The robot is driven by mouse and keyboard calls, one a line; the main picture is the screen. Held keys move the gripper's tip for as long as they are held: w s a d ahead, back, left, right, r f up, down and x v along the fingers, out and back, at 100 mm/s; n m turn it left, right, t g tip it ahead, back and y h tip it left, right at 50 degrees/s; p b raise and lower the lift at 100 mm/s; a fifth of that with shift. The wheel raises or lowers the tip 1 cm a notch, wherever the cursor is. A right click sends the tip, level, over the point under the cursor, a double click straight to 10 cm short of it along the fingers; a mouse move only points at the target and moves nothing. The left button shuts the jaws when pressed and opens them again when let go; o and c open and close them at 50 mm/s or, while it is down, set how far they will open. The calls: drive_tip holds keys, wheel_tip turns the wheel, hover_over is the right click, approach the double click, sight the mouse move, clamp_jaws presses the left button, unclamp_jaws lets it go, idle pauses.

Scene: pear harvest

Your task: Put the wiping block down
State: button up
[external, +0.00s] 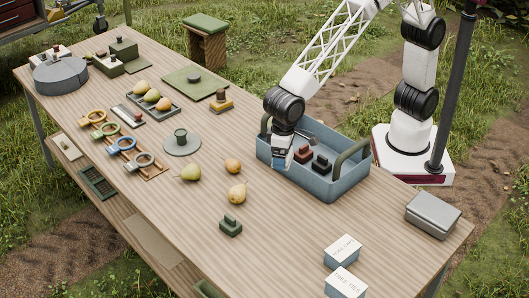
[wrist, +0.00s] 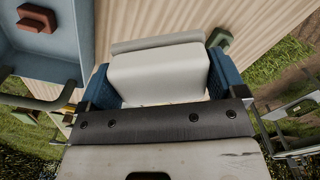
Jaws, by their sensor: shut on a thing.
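My gripper (wrist: 159,80) is shut on a pale block, taken to be the wiping block (wrist: 158,72), with a grey strip along its far edge. The block fills the space between the blue fingers in the wrist view. In the external view my gripper (external: 283,156) is at the near left wall of the blue tray (external: 325,189); the held block is hardly visible there. I cannot tell whether the block touches anything below.
A red-brown block (external: 303,154) and a dark block (external: 320,164) sit in the tray. A green block (external: 231,227), loose pears (external: 237,193) and white boxes (external: 343,251) stand on the table. Bare wood lies between the green block and the tray.

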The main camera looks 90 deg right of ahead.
drive_tip(key=s+a+n, duration=0.3)
drive_tip(key=s+a, duration=0.6)
hover_over(309, 231)
wheel_tip(309, 231, down, 11)
drive_tip(key=shift+w, duration=0.1)
drive_tip(key=shift+f, duration=0.15)
drive_tip(key=shift+f, duration=3)
drive_tip(key=shift+f, duration=1.9)
drive_tip(key=shift+f, duration=0.15)
